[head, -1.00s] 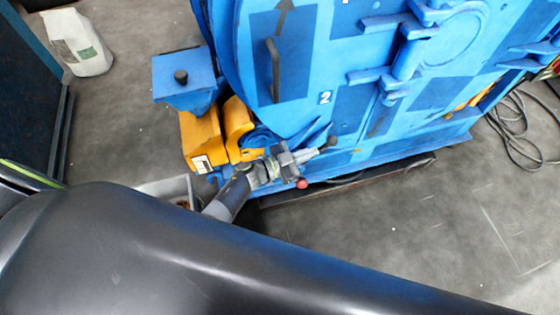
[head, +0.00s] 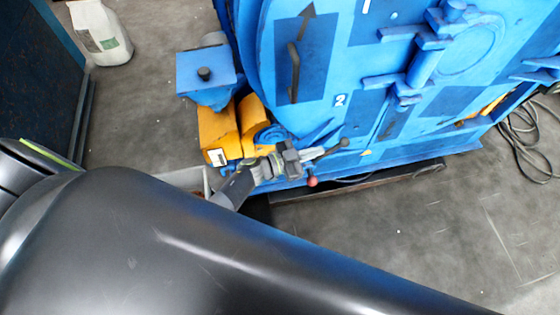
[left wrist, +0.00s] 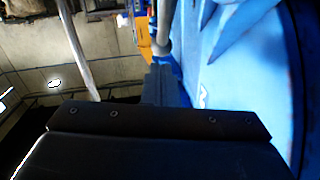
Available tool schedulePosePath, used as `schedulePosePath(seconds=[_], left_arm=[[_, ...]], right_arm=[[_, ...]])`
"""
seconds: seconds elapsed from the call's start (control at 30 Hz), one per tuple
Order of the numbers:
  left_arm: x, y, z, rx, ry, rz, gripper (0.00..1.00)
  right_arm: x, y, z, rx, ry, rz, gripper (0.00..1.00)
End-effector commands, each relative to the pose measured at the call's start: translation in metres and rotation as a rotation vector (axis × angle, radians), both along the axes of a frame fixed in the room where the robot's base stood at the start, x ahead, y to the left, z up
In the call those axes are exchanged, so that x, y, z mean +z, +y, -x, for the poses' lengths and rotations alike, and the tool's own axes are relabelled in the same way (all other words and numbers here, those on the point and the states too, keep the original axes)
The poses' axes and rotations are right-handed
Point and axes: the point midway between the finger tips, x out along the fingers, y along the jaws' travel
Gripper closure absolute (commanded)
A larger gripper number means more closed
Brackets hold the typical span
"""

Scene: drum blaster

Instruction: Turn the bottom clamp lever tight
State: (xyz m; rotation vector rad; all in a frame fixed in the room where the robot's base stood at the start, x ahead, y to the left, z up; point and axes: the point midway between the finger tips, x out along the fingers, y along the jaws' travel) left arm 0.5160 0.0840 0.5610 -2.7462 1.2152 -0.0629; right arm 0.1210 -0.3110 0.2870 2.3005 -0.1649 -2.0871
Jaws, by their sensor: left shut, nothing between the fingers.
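The blue drum door (head: 380,80) of the blaster fills the upper right of the head view. At its lower left edge a clamp lever (head: 328,151), a thin rod with a dark ball knob, points right and slightly up. A red knob (head: 312,182) sits just below it. My left gripper (head: 294,157) is shut and empty at the left end of the lever; I cannot tell whether it touches it. In the left wrist view, the gripper fingers (left wrist: 160,85) point at the blue machine, with a grey rod (left wrist: 164,28) just ahead. My right gripper is out of view.
Yellow blocks (head: 217,130) and a blue box (head: 205,72) with a black knob stand left of the door. A dark rail (head: 365,178) runs below the machine. A white bag (head: 100,35) and cables (head: 530,140) lie farther off. The floor at lower right is clear.

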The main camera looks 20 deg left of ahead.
Motion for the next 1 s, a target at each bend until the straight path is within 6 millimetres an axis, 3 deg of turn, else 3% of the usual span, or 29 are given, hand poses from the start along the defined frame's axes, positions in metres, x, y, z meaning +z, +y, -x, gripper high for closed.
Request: schedulePosePath(seconds=[0.2, 0.43, 1.0], left_arm=[[0.001, 0.037, 0.032, 0.002, 0.002, -0.004, 1.0], [0.0, 0.066, 0.059, 0.0, 0.001, -0.002, 1.0], [0.0, 0.075, 0.068, 0.0, 0.001, 0.001, 1.0]], right_arm=[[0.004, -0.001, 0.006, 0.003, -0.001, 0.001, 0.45], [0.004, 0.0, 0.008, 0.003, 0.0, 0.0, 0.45], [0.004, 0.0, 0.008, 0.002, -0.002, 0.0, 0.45]])
